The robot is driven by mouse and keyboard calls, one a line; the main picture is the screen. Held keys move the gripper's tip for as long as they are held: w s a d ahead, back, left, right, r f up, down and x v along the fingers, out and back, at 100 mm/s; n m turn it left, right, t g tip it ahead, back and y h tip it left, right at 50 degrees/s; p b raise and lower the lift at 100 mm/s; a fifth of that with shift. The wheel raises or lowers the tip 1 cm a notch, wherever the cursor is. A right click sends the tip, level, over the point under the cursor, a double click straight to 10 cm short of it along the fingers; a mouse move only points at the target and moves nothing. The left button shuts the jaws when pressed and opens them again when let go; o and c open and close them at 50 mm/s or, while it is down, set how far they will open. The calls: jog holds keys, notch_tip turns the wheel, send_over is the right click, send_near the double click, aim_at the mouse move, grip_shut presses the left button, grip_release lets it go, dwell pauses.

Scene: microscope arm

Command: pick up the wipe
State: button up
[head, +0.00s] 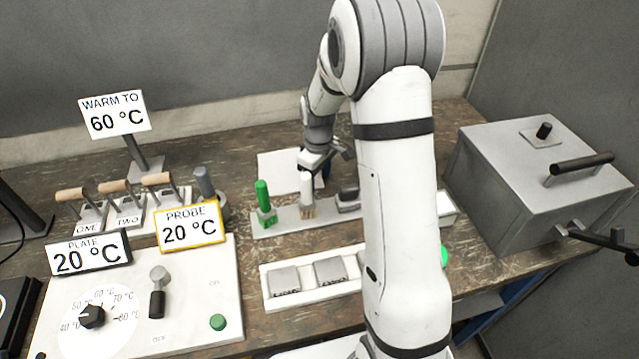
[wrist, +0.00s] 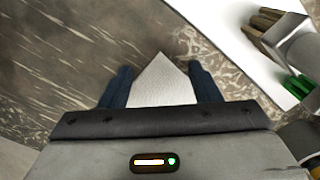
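The wipe (head: 281,175) is a flat white sheet on the brown worktop, behind the brush rack in the head view. My gripper (head: 322,172) is over its right side and hides part of it. In the wrist view a corner of the textured white wipe (wrist: 161,82) shows between the two dark blue fingers of my gripper (wrist: 160,86). The rest of the wipe is hidden under the gripper body there. The fingers are apart, one on each side of that corner, and are not closed on it. How high they are above the worktop I cannot tell.
A rack (head: 283,222) holding a green brush (head: 263,196) and a white-handled brush (head: 307,186) stands just in front of the wipe. A white tray with grey blocks (head: 331,270) is nearer. A grey metal box (head: 520,190) stands right. Bare worktop (wrist: 60,60) surrounds the wipe's corner.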

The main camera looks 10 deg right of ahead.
jog(key=c, duration=1)
jog(key=shift+r, duration=0.2)
grip_shut()
notch_tip(320, 180, up, 12)
jog(key=p, duration=0.7)
jog(key=shift+f, duration=0.2)
jog(key=shift+p, duration=0.35)
notch_tip(320, 180, up, 18)
jog(key=p, duration=0.5)
jog(key=shift+p, duration=0.4)
